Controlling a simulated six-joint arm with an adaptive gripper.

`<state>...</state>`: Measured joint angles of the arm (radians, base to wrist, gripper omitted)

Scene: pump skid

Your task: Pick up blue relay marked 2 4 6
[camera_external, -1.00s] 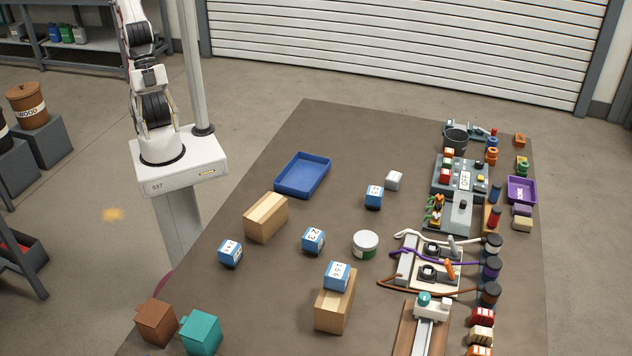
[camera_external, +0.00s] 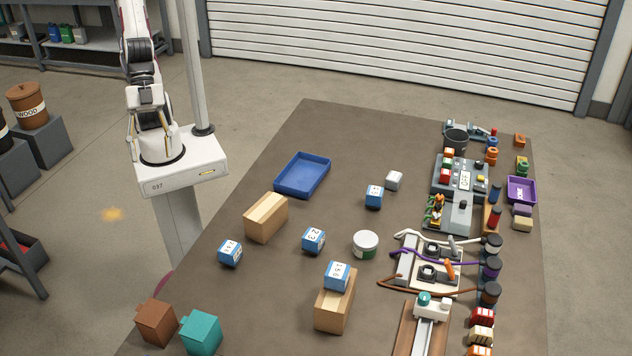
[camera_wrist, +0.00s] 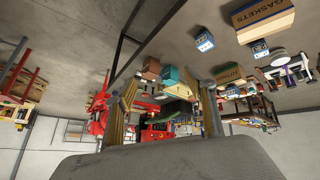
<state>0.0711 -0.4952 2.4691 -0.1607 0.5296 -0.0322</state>
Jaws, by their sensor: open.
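Several blue relays with white number labels are on the table. The labels are too small for me to tell which reads 2 4 6. Two relays show small in the wrist view, one (camera_wrist: 204,42) left of the other (camera_wrist: 260,48). My gripper (camera_wrist: 168,92) is open and empty, far from the relays; in the external view it is by my base, off the table.
A blue tray (camera_external: 302,175) is at the table's back left. Brown (camera_external: 156,322) and teal (camera_external: 201,332) boxes are at the front left. Fixtures crowd the right side.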

